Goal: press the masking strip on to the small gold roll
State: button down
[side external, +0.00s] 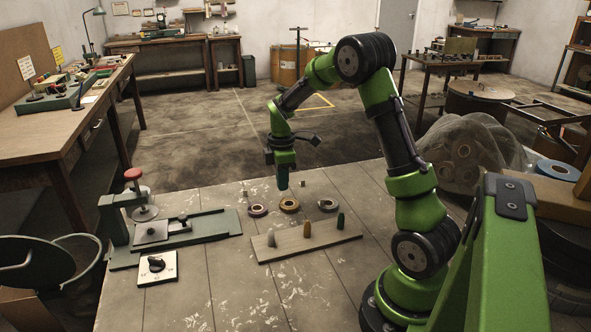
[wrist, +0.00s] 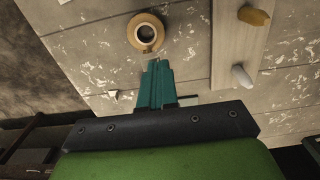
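The small gold roll (side external: 289,210) lies flat on the tabletop in the middle of a row of three rolls. In the wrist view the gold roll (wrist: 133,40) is just beyond the fingertips, with its dark hole facing up. My gripper (side external: 283,186) points down above the table, near the gold roll and apart from it.
A purplish roll (side external: 257,214) and a grey-blue roll (side external: 328,209) flank the gold one. In front, a board (side external: 288,244) carries grey (side external: 271,239), gold (side external: 307,229) and green (side external: 340,220) upright pieces. A green-based device (side external: 180,238) stands left. Small blocks (side external: 301,183) lie behind.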

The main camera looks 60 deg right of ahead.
aim_at(281, 207)
jog(key=shift+w+d+f, duration=0.1)
jog(key=shift+w+f, duration=0.05)
jog(key=shift+f, duration=0.8)
jog(key=shift+w+d+f, duration=0.1)
jog(key=shift+w+f, duration=0.1)
jog(key=shift+f, duration=0.75)
jog(key=shift+w+f, duration=0.15)
jog(key=shift+f, duration=0.8)
jog(key=shift+f, duration=0.45)
jog(key=c, duration=1.8)
grip_release()
jog(key=o, duration=0.5)
jog(key=shift+c, duration=0.2)
jog(key=shift+o, duration=0.4)
jog(key=shift+o, duration=1.4)
jog(key=shift+r, duration=0.1)
